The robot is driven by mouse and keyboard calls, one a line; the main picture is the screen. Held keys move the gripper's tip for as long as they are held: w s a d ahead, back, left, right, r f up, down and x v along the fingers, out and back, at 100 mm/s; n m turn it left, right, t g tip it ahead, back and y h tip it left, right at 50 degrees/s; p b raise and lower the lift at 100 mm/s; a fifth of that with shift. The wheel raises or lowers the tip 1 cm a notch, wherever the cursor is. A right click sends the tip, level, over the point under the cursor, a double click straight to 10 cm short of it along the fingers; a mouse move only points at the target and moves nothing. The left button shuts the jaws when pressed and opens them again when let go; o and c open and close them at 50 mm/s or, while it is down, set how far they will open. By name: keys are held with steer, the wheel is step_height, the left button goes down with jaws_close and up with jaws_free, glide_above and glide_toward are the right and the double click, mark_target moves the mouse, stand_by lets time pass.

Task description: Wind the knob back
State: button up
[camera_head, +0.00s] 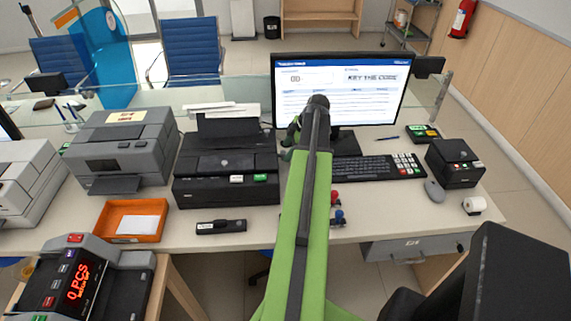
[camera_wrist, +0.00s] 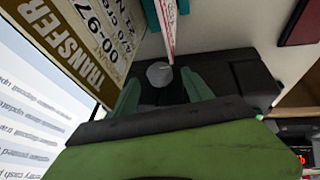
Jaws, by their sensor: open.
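A grey round knob (camera_wrist: 158,74) with a thin line on its face shows in the wrist view, beside a black machine body (camera_wrist: 245,75). This body seems to be the black printer (camera_head: 225,180) left of my arm in the head view, where I cannot make out the knob. My gripper (camera_head: 289,138) is at the printer's right side, before the monitor. In the wrist view its two green fingers (camera_wrist: 162,82) are open, one on each side of the knob. I cannot tell whether either finger touches it.
The monitor (camera_head: 340,85) and keyboard (camera_head: 378,167) are right of my gripper. A TRANSFER panel (camera_wrist: 85,45) is close on the left in the wrist view. Papers (camera_head: 222,109) stick up behind the printer. An orange tray (camera_head: 130,238) and small black device (camera_head: 221,226) lie in front.

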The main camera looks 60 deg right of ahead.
mark_target(282, 155)
steer(key=b+x, duration=0.1)
steer(key=x, duration=0.2)
steer(key=shift+f+b, duration=0.1)
steer(key=shift+b, duration=0.25)
